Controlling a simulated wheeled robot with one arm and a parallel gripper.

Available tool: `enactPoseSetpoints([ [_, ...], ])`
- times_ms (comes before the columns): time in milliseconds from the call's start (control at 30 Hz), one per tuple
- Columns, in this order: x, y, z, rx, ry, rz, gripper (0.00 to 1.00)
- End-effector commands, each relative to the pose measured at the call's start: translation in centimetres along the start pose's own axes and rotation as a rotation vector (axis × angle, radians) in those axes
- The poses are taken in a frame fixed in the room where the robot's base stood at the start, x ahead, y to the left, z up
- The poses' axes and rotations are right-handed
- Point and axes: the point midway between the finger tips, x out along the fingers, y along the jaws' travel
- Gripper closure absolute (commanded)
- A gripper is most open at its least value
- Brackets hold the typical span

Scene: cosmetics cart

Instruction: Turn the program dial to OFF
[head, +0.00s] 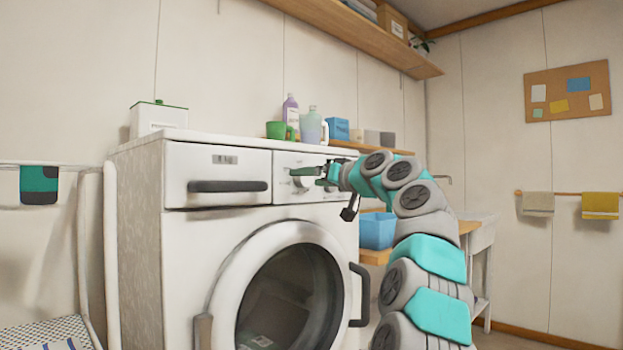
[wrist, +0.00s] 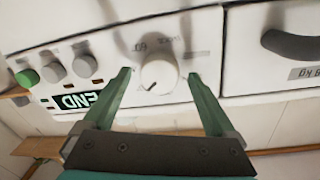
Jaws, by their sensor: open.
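The program dial (wrist: 160,75) is a round white knob on the washing machine's control panel, with a dark pointer line toward the lower left in the wrist view. Small markings surround it; I make out something like "60", but OFF is not legible. My gripper (wrist: 161,74) is open, with one green finger on each side of the dial and a small gap at each. In the head view my gripper (head: 312,175) reaches the panel from the right and partly hides the dial. The display (wrist: 76,100) reads END, upside down in the wrist view.
A green button (wrist: 27,77) and grey buttons sit beside the display. The detergent drawer (head: 217,175) has a dark handle. The round door (head: 225,285) is below. A blue bin (head: 377,230) is at right.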

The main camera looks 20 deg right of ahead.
Motion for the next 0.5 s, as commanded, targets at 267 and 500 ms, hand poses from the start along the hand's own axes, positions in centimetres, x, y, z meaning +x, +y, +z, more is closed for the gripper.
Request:
enactPoseSetpoints([
  [267, 0.02, 0.0, 0.04, 0.0, -0.001, 0.0, 0.33],
  [500, 0.03, 0.01, 0.05, 0.0, -0.001, 0.0, 0.6],
])
